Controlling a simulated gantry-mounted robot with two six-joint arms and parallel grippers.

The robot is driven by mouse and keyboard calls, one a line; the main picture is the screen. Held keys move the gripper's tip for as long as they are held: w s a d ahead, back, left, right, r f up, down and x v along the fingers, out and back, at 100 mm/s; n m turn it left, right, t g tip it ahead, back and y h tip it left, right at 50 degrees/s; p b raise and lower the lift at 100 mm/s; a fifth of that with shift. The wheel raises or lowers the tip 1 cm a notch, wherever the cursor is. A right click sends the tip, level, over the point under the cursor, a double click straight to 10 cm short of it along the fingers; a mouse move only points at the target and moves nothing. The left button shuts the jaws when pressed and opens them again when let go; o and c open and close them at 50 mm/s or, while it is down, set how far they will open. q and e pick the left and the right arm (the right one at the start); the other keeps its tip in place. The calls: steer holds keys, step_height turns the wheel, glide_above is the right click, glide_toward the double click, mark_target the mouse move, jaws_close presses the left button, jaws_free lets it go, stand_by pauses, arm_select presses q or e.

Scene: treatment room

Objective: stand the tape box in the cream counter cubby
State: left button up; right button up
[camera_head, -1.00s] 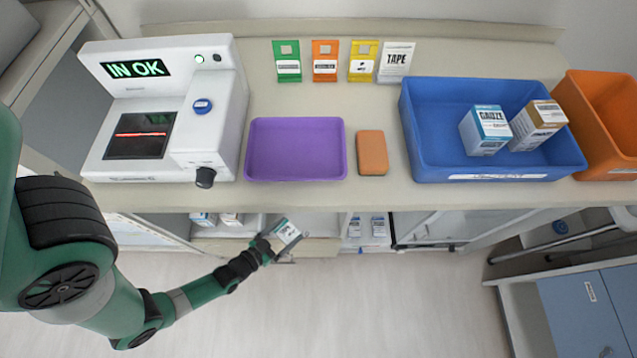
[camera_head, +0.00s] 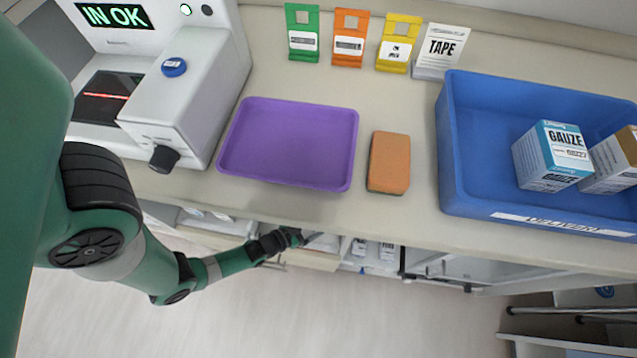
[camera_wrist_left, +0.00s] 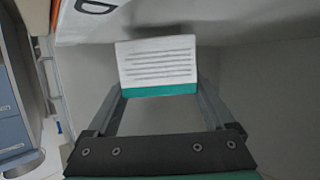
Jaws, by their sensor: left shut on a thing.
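My left gripper (camera_wrist_left: 158,92) is shut on the tape box (camera_wrist_left: 157,62), a white box with printed lines and a green band along its lower edge in the left wrist view. The box sits between the two fingertips. In the head view my left gripper (camera_head: 292,238) reaches in at the counter's front edge, and the box is mostly hidden there. Pale walls of the cubby (camera_wrist_left: 260,90) surround the box in the wrist view. Whether the box touches the cubby floor cannot be told. My right gripper is not in view.
The counter holds a purple tray (camera_head: 290,145), an orange block (camera_head: 389,162), a blue bin (camera_head: 470,195) with gauze boxes (camera_head: 552,157), a TAPE sign (camera_head: 441,48) and a white machine (camera_head: 190,90). Other small boxes (camera_head: 372,250) stand under the counter, right of my gripper.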

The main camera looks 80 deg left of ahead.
arm_select(q)
steer(key=shift+s+d+f, duration=0.15)
steer(key=shift+s+f, duration=0.1)
steer(key=shift+f, duration=0.2)
steer(key=o, duration=1.3)
steer(key=shift+w+f, duration=0.1)
steer(key=shift+w, duration=0.05)
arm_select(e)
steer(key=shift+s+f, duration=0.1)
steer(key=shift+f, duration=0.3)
